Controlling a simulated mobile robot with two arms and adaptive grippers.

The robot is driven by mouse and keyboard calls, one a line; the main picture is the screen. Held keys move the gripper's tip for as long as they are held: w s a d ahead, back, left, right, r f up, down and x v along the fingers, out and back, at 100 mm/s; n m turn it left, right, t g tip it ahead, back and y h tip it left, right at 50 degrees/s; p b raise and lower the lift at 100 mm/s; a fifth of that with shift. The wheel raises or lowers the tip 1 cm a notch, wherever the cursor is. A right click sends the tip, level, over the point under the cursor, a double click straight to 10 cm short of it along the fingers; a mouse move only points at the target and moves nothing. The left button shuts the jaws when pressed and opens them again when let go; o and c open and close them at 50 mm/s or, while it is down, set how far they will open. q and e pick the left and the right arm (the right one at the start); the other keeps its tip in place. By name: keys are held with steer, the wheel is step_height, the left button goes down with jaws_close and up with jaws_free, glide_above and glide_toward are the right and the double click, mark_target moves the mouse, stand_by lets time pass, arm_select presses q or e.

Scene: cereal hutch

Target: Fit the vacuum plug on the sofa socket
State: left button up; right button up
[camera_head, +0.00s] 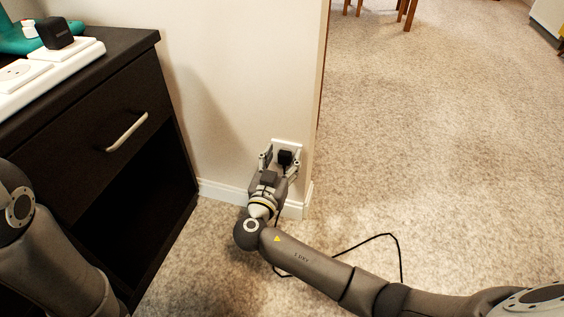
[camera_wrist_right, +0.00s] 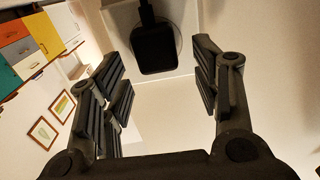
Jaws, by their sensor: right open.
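The black plug (camera_head: 286,157) is at the white sofa socket (camera_head: 290,143), low on the wall near its outer corner. It also shows in the right wrist view (camera_wrist_right: 155,48), lying against the pale socket plate (camera_wrist_right: 122,22). Whether its prongs are fully in cannot be told. My right gripper (camera_head: 280,160) is open in front of the socket, with a finger on each side of the plug. In the right wrist view the fingers (camera_wrist_right: 160,82) stand apart, with clear gaps to the plug. My left gripper is out of view; only part of that arm shows.
A dark cabinet (camera_head: 90,120) with a silver handle stands at left. On it are a white power strip (camera_head: 40,78), a black adapter (camera_head: 54,33) and a teal object (camera_head: 18,42). A thin black cord (camera_head: 372,238) lies on the carpet, which is open to the right.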

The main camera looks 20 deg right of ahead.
step_height(320, 180, up, 9)
steer(key=shift+f, duration=0.15)
stand_by(0.5)
